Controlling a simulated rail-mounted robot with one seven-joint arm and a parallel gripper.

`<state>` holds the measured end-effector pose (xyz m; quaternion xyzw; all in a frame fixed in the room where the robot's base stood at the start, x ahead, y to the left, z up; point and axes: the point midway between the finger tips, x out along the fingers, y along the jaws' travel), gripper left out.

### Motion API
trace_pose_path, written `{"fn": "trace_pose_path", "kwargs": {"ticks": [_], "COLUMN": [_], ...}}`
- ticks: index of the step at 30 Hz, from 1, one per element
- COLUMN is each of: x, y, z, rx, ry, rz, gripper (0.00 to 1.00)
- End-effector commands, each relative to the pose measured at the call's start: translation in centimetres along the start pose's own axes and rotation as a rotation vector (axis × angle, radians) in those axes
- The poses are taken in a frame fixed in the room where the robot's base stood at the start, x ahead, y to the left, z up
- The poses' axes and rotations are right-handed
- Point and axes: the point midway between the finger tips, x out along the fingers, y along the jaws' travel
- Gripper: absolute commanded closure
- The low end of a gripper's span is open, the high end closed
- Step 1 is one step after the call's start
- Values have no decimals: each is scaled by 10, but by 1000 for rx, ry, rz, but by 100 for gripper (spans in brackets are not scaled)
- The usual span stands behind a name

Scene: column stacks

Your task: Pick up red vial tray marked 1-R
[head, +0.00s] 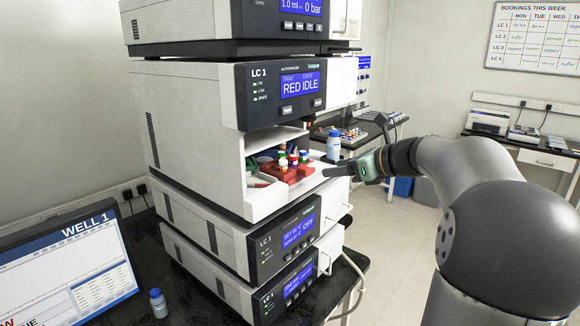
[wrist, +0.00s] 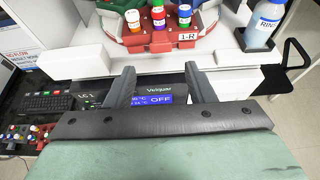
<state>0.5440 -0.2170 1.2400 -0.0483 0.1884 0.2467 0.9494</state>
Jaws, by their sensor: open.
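The red vial tray (head: 285,176) sits inside the open bay of the LC 1 autosampler in the head view, with several colour-capped vials standing in it. In the wrist view the red tray (wrist: 208,34) is at the top, its 1-R label facing my gripper, and its far part is cut off by the frame edge. My gripper (wrist: 159,68) is open and empty, its fingers pointing at the tray's front and apart from it. In the head view my gripper (head: 332,172) is at the right of the bay opening, just outside it.
A blue-white rinse bottle (wrist: 262,25) stands in a dark holder right of the tray, also seen in the head view (head: 333,145). The bay's housing (head: 190,115) encloses the tray above and at the sides. A monitor (head: 75,265) and small bottle (head: 158,303) are at the lower left.

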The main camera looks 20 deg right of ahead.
Motion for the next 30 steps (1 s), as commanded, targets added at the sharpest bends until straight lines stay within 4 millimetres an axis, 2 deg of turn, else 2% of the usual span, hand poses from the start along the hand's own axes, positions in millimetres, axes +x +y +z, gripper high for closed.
{"fn": "trace_pose_path", "kwargs": {"ticks": [4, 11, 21, 29, 30], "x": [26, 42, 86, 90, 90], "y": [0, 0, 0, 0, 0], "z": [0, 0, 1, 0, 0], "rx": [1, -1, 0, -1, -1], "ry": [0, 1, 1, 2, 2], "rz": [3, 2, 2, 0, 0], "gripper": [51, 51, 51, 51, 56]}}
